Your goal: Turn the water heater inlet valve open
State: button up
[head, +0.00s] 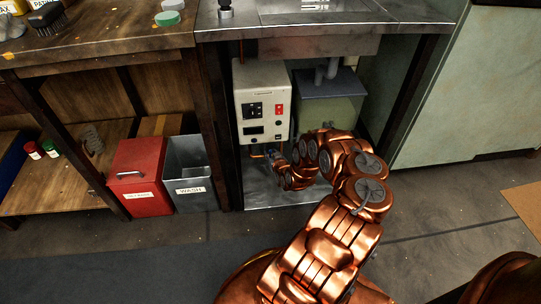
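The water heater (262,128) is a white box under the metal sink counter, with a dark control panel and red and black knobs on its front. Copper pipes come out below it. A small bluish part (269,155) shows at the pipes under the heater; it may be the inlet valve, but it is too small to tell its position. My gripper (276,165) is at the end of my copper arm, low under the heater and close to these pipes. My arm and hand hide part of this spot. I cannot tell whether the fingers are open or touching anything.
A greenish tank (322,112) with a dark lid stands right of the heater. Dark frame legs bound the opening. A red bin (140,178) and a grey bin labelled WASH (190,170) stand to the left. A pale green cabinet (460,90) is at right.

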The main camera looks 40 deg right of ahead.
jog(key=shift+w+d+f, duration=0.2)
jog(key=shift+w+d, duration=0.1)
jog(key=shift+w, duration=0.2)
jog(key=shift+c, duration=0.3)
grip_shut()
